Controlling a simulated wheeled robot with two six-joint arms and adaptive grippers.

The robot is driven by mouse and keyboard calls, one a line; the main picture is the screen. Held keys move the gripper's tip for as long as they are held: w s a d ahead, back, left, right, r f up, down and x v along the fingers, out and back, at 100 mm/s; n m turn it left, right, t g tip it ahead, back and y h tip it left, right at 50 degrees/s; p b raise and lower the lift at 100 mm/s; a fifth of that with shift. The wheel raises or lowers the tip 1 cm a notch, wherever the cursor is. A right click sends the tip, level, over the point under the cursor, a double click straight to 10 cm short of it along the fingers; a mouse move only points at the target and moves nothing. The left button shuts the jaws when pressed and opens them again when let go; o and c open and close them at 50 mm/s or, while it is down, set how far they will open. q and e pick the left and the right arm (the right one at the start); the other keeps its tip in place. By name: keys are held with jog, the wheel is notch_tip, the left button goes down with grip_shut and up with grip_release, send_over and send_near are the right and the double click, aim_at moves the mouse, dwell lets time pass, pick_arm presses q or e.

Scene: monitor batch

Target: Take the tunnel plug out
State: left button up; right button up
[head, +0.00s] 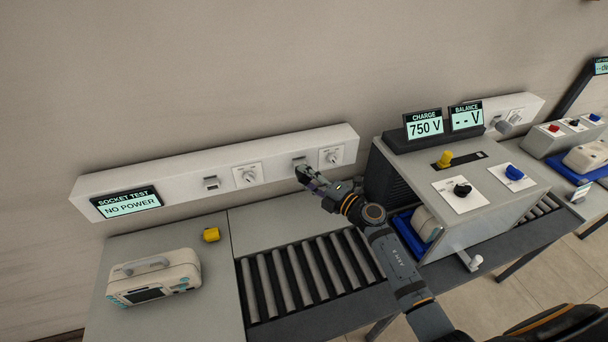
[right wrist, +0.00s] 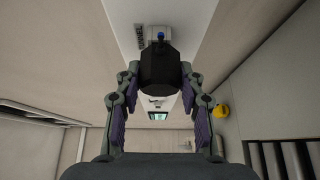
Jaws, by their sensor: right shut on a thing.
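My right gripper (head: 306,174) is at the white wall strip (head: 110,183), just below a small grey-framed socket (head: 299,160). It is shut on a dark plug. In the right wrist view the black plug body (right wrist: 160,68) sits between the two fingers of the gripper (right wrist: 160,88), with a small blue part at its far end, close to the strip. I cannot tell whether the plug is seated in the socket or just clear of it. My left gripper is not in view.
A "SOCKET TEST" screen (head: 126,202) reads "NO POWER". Rotary switches (head: 248,176) sit along the strip.

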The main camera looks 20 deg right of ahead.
jog(key=shift+s+p, duration=0.4)
jog(key=shift+s, duration=0.85)
jog(key=shift+s+d, duration=0.1)
jog(key=shift+s, duration=1.2)
